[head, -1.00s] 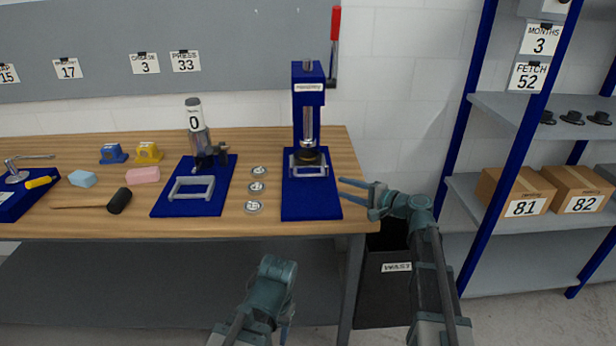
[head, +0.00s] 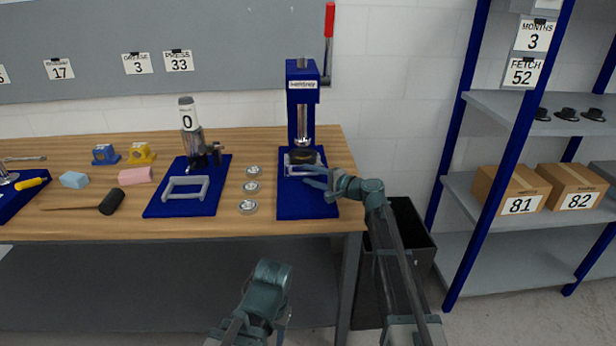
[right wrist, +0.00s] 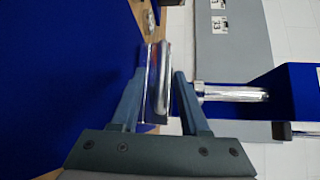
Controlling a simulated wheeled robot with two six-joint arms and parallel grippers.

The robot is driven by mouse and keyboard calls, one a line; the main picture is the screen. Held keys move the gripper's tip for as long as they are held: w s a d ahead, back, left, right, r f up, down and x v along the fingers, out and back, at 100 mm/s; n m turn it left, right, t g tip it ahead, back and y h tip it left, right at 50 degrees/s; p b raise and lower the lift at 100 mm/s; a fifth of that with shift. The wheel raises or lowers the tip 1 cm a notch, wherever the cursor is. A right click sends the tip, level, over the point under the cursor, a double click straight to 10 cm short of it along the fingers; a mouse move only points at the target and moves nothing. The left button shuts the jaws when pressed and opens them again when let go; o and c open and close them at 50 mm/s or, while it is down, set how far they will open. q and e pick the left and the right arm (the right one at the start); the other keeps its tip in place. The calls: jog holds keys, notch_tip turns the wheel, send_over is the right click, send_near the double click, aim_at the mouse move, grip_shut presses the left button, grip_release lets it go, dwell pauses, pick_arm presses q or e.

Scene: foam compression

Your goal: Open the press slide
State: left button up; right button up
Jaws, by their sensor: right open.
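The blue press (head: 304,95) stands at the right end of the bench on a blue base. Its slide (head: 292,169), with a silver bar handle, sits low under the metal ram. My right gripper (head: 309,178) is open at the front right of the slide. In the right wrist view the silver handle (right wrist: 161,85) lies between the open fingers of this gripper (right wrist: 162,78); firm contact cannot be made out. My left arm shows low in the head view, folded below the bench edge; its gripper (head: 262,288) does not show its fingers clearly.
Three small metal discs (head: 250,187) lie left of the press. Another blue base (head: 186,205) with a grey frame stands further left, near a mallet (head: 112,202). A dark bin (head: 412,240) stands below on the right, beside shelves with boxes (head: 515,188).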

jog(key=shift+w+a, duration=0.45)
jog(key=shift+c, duration=0.3)
grip_shut()
dwell(1.0)
